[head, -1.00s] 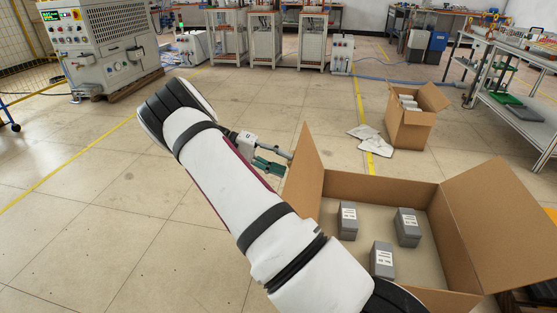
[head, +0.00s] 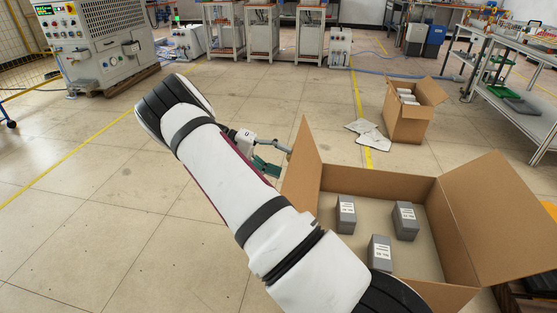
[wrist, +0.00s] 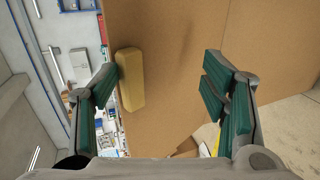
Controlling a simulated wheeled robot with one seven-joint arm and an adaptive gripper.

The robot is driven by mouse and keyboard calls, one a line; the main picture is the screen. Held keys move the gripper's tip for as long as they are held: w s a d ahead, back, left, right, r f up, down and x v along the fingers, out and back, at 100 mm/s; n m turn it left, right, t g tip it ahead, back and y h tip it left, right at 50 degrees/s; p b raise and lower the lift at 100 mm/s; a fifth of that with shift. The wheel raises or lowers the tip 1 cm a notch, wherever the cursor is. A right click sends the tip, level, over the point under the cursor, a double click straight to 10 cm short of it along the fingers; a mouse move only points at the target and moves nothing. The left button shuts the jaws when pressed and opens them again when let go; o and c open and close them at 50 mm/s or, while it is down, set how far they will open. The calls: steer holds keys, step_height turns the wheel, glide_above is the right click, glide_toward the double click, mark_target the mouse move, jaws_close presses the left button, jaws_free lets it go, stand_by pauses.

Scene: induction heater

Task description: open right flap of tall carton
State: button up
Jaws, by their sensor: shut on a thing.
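A large open carton (head: 380,180) stands at the lower right of the head view, with several grey labelled boxes inside. Its left flap (head: 303,165) and right flap (head: 503,220) stand up and outward. A smaller, taller carton (head: 405,127) with open flaps and white items inside stands farther back. My gripper (head: 275,158) is at the outer side of the left flap, partly hidden by my arm. In the wrist view, a brown cardboard panel (wrist: 190,50) lies across the green-padded fingers, which look well apart. A yellowish block (wrist: 130,80) shows at the panel's edge, beside the left finger. Exact contact is unclear.
White sheets (head: 368,133) lie on the floor left of the smaller carton. A bench with shelves (head: 510,100) stands at the right. A control cabinet (head: 95,45) stands at the back left. The floor on the left is clear.

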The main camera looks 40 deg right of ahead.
steer(key=shift+s+f, duration=0.1)
steer(key=shift+f, duration=0.2)
steer(key=shift+w+a+r, duration=0.15)
steer(key=shift+w+a, duration=0.2)
steer(key=shift+w, duration=0.1)
steer(key=shift+c, duration=0.6)
steer(key=v, duration=1.1)
steer(key=shift+r, duration=0.35)
